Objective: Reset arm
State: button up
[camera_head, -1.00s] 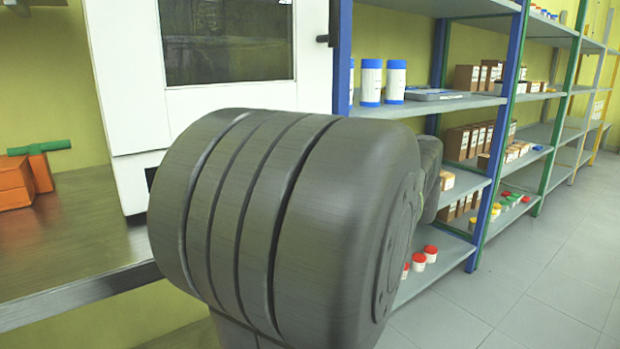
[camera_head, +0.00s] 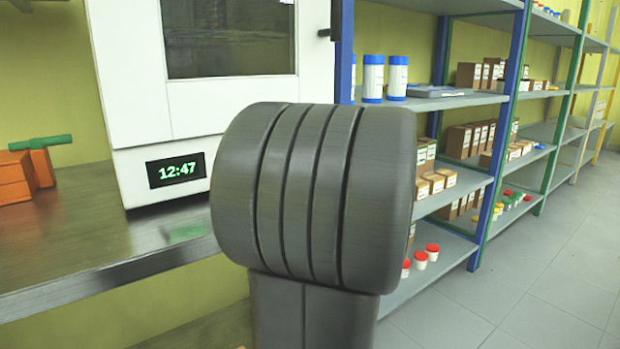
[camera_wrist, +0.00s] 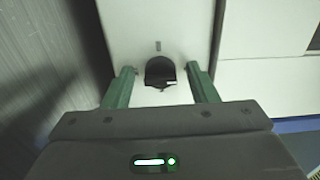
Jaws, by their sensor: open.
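My arm (camera_head: 312,200) fills the middle of the head view as a thick grey ribbed joint on a grey link. My gripper is not visible in the head view.
A white cabinet (camera_head: 130,90) with a dark window and a clock display (camera_head: 177,170) stands on the metal bench (camera_head: 70,250). An orange box (camera_head: 15,178) lies at left. Shelves (camera_head: 455,102) with bottles and boxes stand at right. Open tiled floor (camera_head: 530,270) lies beyond.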

jog(key=shift+s, duration=0.1)
jog(key=p+v, duration=0.2)
jog(key=v, duration=1.2)
jog(key=x, duration=0.7)
jog(key=b+x, duration=0.1)
jog(key=x, duration=0.6)
jog(key=shift+w+r, duration=0.2)
jog(key=shift+r, duration=0.05)
jog(key=shift+s+m+p, duration=0.1)
jog(key=shift+m+p, duration=0.6)
jog(key=shift+p, duration=0.2)
jog(key=m+p, duration=0.7)
jog(key=p, duration=0.4)
jog(key=shift+r, duration=0.15)
jog(key=m+p, duration=0.6)
jog(key=p, duration=0.4)
jog(key=shift+d+m+p, duration=0.1)
jog(key=shift+m+p, duration=1.1)
jog(key=shift+p, duration=0.25)
jog(key=shift+f, duration=0.2)
